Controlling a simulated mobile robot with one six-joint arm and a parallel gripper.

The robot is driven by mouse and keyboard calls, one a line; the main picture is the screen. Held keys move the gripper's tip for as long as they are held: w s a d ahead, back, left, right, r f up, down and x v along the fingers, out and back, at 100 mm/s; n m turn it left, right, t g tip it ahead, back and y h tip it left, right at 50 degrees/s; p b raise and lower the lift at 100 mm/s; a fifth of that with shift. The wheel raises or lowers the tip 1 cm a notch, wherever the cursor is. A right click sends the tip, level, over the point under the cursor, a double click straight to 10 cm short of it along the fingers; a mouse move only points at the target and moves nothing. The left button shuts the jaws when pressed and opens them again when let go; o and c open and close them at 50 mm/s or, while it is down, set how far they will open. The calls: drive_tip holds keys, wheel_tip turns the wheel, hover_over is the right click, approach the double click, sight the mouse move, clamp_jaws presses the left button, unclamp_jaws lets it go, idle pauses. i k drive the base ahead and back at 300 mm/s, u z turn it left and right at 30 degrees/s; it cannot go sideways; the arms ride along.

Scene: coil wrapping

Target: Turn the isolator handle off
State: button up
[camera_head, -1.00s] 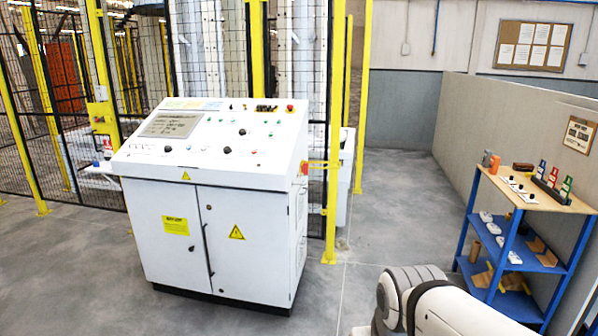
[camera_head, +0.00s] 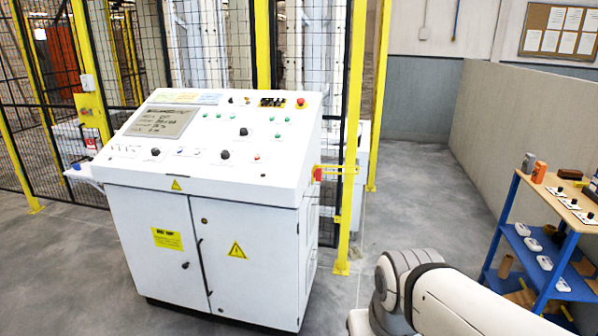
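The isolator handle (camera_head: 318,174) is a small red part on the right side of the white control cabinet (camera_head: 232,248), just below its sloping console. It is seen nearly edge-on, and I cannot tell which position it is in. My arm shows at the lower right, apart from the cabinet. My gripper is out of the picture.
A blue shelf (camera_head: 508,217) with several small items stands at the right. Yellow fence posts (camera_head: 349,140) and black mesh stand behind the cabinet. Grey floor (camera_head: 425,200) is clear between cabinet and shelf. A red emergency button (camera_head: 300,102) is on the console top.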

sight(318, 174)
drive_tip(key=z, duration=0.25)
drive_tip(key=i, duration=2.1)
drive_tip(key=u, duration=0.3)
